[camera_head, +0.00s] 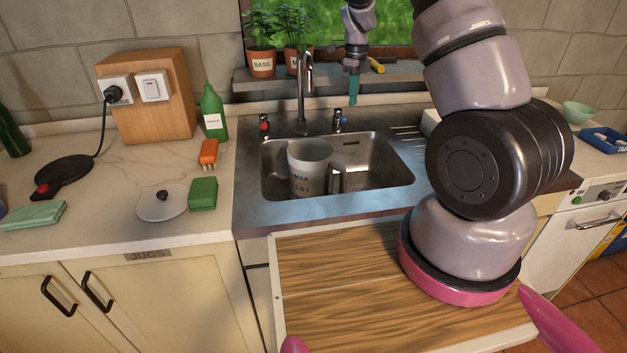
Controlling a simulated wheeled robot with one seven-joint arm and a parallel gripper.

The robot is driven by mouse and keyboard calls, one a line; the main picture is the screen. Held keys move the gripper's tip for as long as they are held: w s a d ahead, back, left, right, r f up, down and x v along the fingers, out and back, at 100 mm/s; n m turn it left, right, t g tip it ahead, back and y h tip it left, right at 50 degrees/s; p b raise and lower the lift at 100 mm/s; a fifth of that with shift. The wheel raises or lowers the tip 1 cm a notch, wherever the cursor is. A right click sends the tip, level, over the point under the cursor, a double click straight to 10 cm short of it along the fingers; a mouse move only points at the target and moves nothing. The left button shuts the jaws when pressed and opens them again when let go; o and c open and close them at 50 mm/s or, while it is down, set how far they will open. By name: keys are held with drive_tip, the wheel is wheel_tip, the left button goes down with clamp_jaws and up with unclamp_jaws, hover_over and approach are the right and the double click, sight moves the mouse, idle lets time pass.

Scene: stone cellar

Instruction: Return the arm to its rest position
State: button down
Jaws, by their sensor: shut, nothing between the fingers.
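My arm rises on the right side of the head view, with its upper links cut off by the top edge. Its end comes back into view at the top middle, where my gripper (354,98) points down in front of the window sill, beyond the sink. The teal fingers are together and I see nothing held in them. The sink (388,184) is below and nearer, with a white measuring jug (309,160) standing in it.
The tap (303,90) stands left of my gripper, and potted herbs (262,62) stand on the sill (400,72). A green bottle (212,112), orange brush (208,152), green sponge (203,194) and pot lid (163,202) are on the left worktop. A wood-grained board (335,295) lies in front.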

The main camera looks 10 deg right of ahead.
drive_tip(key=s+a+r+n+t+y, duration=0.1)
drive_tip(key=s+r+n+t, duration=0.1)
drive_tip(key=s+r+n, duration=0.7)
drive_tip(key=s+a+r+n+t+y, duration=0.2)
drive_tip(key=s+r, duration=0.4)
drive_tip(key=r, duration=0.7)
drive_tip(key=s+a+r+n+t, duration=0.1)
drive_tip(key=s+r+n, duration=0.2)
drive_tip(key=s+n, duration=0.3)
drive_tip(key=s+a+r+n+t+h, duration=0.1)
drive_tip(key=s+n, duration=0.5)
drive_tip(key=s, duration=0.6)
wheel_tip(320, 180, up, 2)
drive_tip(key=shift+s+r+n+t, duration=0.2)
drive_tip(key=shift+n+t, duration=0.1)
drive_tip(key=shift+t, duration=0.3)
